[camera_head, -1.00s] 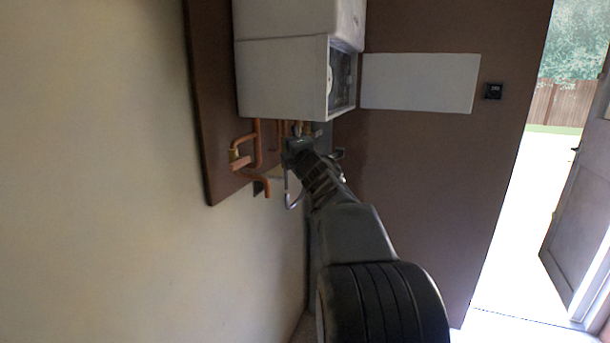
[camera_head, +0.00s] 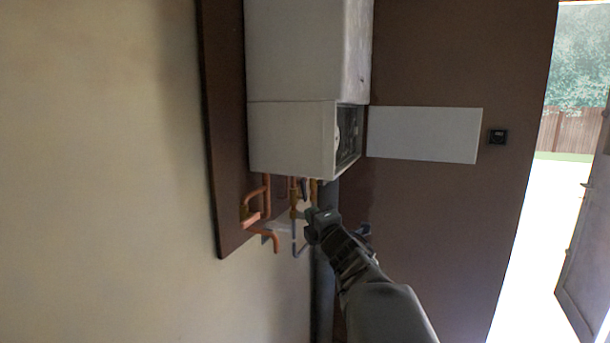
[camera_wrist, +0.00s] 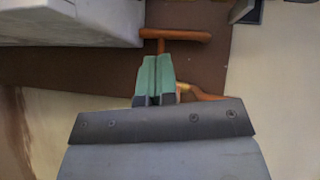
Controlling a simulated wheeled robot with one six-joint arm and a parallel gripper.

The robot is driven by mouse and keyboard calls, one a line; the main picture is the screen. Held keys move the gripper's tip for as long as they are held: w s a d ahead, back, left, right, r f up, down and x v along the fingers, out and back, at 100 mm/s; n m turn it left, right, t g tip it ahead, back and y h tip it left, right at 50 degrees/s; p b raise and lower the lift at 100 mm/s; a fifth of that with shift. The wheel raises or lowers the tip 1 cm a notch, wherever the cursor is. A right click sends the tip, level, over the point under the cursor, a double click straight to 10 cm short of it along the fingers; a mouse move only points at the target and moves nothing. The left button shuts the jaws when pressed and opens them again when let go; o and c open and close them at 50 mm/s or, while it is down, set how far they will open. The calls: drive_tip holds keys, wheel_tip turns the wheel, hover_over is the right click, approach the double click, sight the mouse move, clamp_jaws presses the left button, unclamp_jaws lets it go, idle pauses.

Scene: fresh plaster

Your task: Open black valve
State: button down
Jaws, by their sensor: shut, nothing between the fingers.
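My gripper (camera_head: 313,213) is just below the white boiler, beside the copper pipes, in the head view. In the wrist view its two green fingers (camera_wrist: 157,76) are pressed together with nothing between them. A small dark piece (camera_head: 303,188) hangs among the pipes under the boiler, just above my gripper; it may be the black valve, but it is too small to be sure. In the wrist view an orange-brown copper pipe (camera_wrist: 190,36) with a T shape lies beyond the fingertips. I cannot make out a valve handle clearly there.
The white boiler (camera_head: 290,140) hangs above my gripper, its lower front open on the right. Bent copper pipes (camera_head: 266,195) stand left of the gripper against a brown board (camera_head: 226,150). A white panel (camera_head: 425,134) is on the brown wall. An open doorway is at right.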

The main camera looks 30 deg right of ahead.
sight(303, 186)
drive_tip(key=w+d+r+n+t+p, duration=0.1)
drive_tip(key=w+d+p, duration=0.3)
drive_tip(key=w+p, duration=0.5)
drive_tip(key=shift+w+r+h+p, duration=0.3)
drive_tip(key=shift+w+r+p, duration=0.1)
drive_tip(key=shift+w+r, duration=0.15)
drive_tip(key=shift+a, duration=0.1)
